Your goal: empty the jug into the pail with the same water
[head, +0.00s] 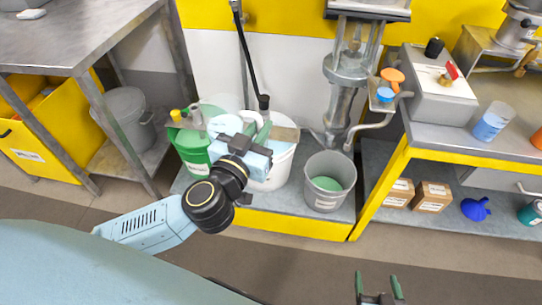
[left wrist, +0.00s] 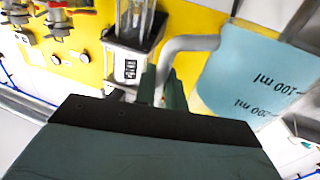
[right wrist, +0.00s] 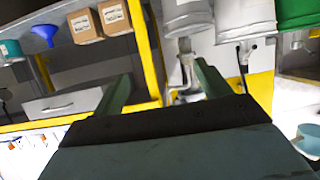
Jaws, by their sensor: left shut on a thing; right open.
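My left gripper (left wrist: 168,88) is shut on the grey curved handle of a jug. In the left wrist view the jug (left wrist: 245,75) shows pale blue water and "100 ml" marks. In the head view the jug (head: 222,124) is partly hidden by my left wrist, above the green pail (head: 190,158) and the white pail (head: 272,178). What these two pails hold is largely hidden. The grey pail (head: 325,193), to their right, holds green liquid. My right gripper (head: 380,290) is open and empty, low in front of the platform and apart from the pails.
A steel pump column (head: 348,70) rises behind the grey pail. A bench at right holds a beaker of blue liquid (head: 491,121) and a grey box (head: 437,85). Cardboard boxes (head: 431,196) and a blue funnel (head: 476,209) lie beneath. A steel table (head: 75,35) is at left.

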